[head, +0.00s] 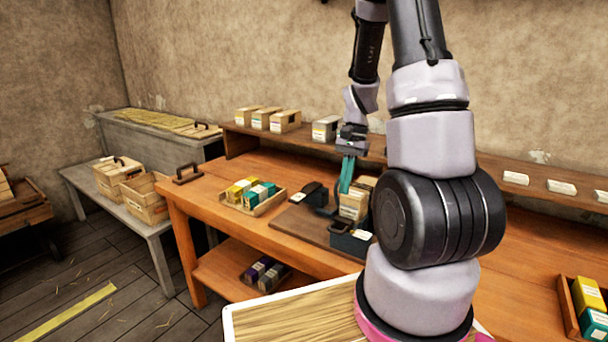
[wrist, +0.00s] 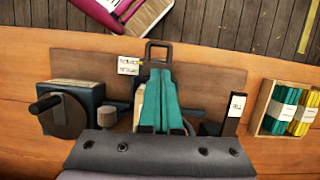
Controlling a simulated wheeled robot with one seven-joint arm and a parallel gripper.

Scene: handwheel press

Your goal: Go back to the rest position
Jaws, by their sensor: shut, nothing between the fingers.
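My gripper (head: 347,172) is shut and empty, with its teal fingers pointing down above the dark press board (head: 290,222) on the orange workbench (head: 204,196). In the wrist view the teal fingers (wrist: 157,103) lie together over the middle of the board, in front of a pale block and a dark upright loop. The handwheel (wrist: 64,114) with its black crank knob is at the left there, apart from the fingers. My arm hides part of the bench at the right in the head view.
A tray of yellow and teal packs (head: 252,195) lies left of the board. Cartons (head: 285,121) stand on the back shelf. Wooden crates (head: 146,198) sit on a grey bench at the left. Another tray (head: 588,310) is at the far right. The floor at the left is mostly clear.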

